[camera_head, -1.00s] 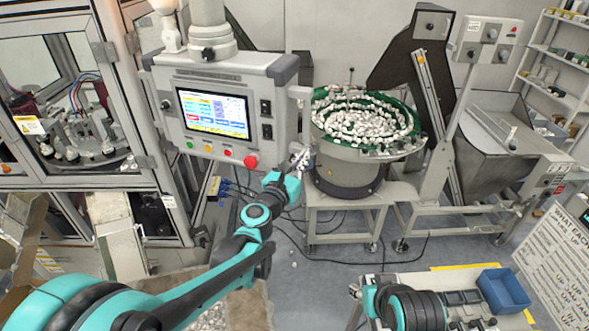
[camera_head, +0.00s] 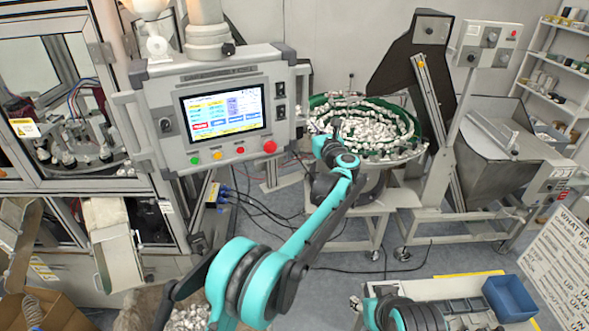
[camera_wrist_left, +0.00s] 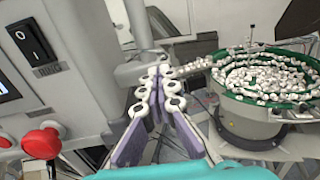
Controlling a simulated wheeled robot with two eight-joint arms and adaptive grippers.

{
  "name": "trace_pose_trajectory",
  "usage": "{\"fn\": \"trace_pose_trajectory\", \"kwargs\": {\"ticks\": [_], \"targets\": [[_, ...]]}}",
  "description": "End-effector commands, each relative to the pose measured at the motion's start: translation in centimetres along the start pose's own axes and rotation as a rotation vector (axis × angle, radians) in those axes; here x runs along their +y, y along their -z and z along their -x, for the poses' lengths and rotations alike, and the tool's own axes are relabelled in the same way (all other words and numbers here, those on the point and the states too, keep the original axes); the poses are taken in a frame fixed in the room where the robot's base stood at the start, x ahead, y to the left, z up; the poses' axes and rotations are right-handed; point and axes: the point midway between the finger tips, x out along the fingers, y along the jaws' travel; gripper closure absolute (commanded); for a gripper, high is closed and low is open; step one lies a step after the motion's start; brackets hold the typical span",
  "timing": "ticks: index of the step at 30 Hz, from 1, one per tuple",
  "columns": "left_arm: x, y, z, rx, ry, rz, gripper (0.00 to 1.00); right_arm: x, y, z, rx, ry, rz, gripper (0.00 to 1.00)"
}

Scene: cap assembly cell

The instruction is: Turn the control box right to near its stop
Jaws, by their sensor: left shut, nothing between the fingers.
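The control box (camera_head: 222,152) is a grey panel with a lit screen, buttons and a red knob, hanging under a column at upper left. It faces roughly towards my head. A grey handle (camera_head: 303,108) is on its right side. My left gripper (camera_head: 335,128) is shut and empty, just right of the handle. In the left wrist view my left fingers (camera_wrist_left: 163,76) lie beside a grey bar of the box (camera_wrist_left: 138,69); I cannot tell whether they touch it. My right gripper (camera_head: 356,303) shows only in part at the bottom, its jaws unclear.
The bowl feeder (camera_head: 395,157) with white caps stands behind my left gripper; it also shows in the left wrist view (camera_wrist_left: 240,122). A blue bin (camera_head: 510,300) lies at lower right. Cables run across the floor.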

Motion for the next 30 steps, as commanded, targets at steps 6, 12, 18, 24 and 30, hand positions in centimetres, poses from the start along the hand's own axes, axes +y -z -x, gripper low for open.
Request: {"fn": "trace_pose_trajectory", "kwargs": {"ticks": [6,12,18,24,30], "targets": [[-0.1,0.0,-2.9,0.000,0.000,0.000,1.00,0.0,0.1,0.1,0.000,0.000,0.000,0.60],[-0.2,-0.1,-4.0,0.000,0.001,0.000,1.00,0.0,0.1,0.2,0.000,0.000,0.000,0.60],[-0.2,0.0,-4.2,0.000,0.002,0.000,1.00,0.0,0.1,0.2,0.000,0.000,0.000,0.60],[-0.2,0.0,-4.2,0.000,0.002,0.000,1.00,0.0,0.1,0.2,0.000,0.000,0.000,0.60],[-0.1,0.0,-4.1,0.000,0.002,0.000,1.00,0.0,0.1,0.1,0.000,0.000,0.000,0.60]]}}
